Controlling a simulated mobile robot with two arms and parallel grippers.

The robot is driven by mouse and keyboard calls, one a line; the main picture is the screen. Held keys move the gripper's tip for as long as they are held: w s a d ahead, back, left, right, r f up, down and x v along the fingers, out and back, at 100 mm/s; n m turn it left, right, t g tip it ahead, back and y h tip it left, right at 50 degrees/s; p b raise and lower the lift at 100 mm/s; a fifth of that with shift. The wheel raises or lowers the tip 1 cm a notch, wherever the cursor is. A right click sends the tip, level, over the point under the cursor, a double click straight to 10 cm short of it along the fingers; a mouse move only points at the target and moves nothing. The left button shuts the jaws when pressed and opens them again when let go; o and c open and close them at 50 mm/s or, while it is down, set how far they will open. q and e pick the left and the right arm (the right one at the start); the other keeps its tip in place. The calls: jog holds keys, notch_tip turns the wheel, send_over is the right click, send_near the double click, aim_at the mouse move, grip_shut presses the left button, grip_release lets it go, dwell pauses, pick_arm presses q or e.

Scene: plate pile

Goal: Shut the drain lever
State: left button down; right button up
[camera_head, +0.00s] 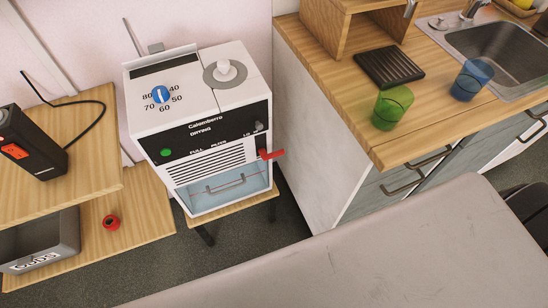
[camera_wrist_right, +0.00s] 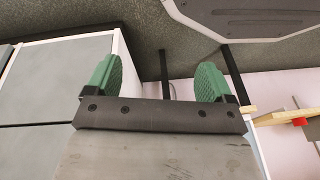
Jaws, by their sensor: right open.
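The white drying machine (camera_head: 210,100) stands on a small wooden stand left of the counter. A red lever (camera_head: 272,154) sticks out to the right from the right part of its front. It lies roughly level, above the clear blue-tinted tank (camera_head: 225,190) at the bottom. My right gripper (camera_wrist_right: 158,78) shows in the right wrist view, its two green fingertips wide apart with nothing between them. It does not show in the head view, so its distance from the lever is unclear. My left gripper is in neither view.
A wooden counter (camera_head: 345,75) on the right holds a green cup (camera_head: 391,108), a blue cup (camera_head: 472,80), a black rack (camera_head: 389,67) and a sink (camera_head: 505,52). Wooden shelves (camera_head: 95,150) stand left, with a black device (camera_head: 32,143), a grey bin (camera_head: 40,245) and a red ring (camera_head: 111,222).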

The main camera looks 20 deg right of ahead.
jog(key=shift+o, duration=1.2)
jog(key=w+a+r+m+t+b, duration=0.1)
jog(key=w+m+t+b, duration=0.1)
jog(key=w, duration=0.4)
jog(key=w+a+r+m+t+y+b, duration=0.1)
jog(key=w+a+m+t+b, duration=0.1)
jog(key=w+m, duration=0.3)
jog(key=shift+w+r+m+t, duration=0.3)
jog(key=shift+w+t, duration=0.1)
jog(key=shift+w, duration=0.4)
jog(key=m+t+h+b, duration=0.1)
jog(key=m+t+b, duration=0.95)
jog(key=m, duration=1.65)
send_near(274, 156)
jog(key=shift+g, duration=0.25)
jog(key=w, duration=0.9)
jog(key=shift+w+a+r, duration=0.1)
jog(key=shift+w, duration=0.8)
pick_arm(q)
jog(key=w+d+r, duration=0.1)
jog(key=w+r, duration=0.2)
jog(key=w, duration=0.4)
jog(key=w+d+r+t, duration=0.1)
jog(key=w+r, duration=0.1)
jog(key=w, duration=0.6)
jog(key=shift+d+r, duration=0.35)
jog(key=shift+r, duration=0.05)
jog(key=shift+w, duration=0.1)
pick_arm(e)
jog(key=c, duration=0.9)
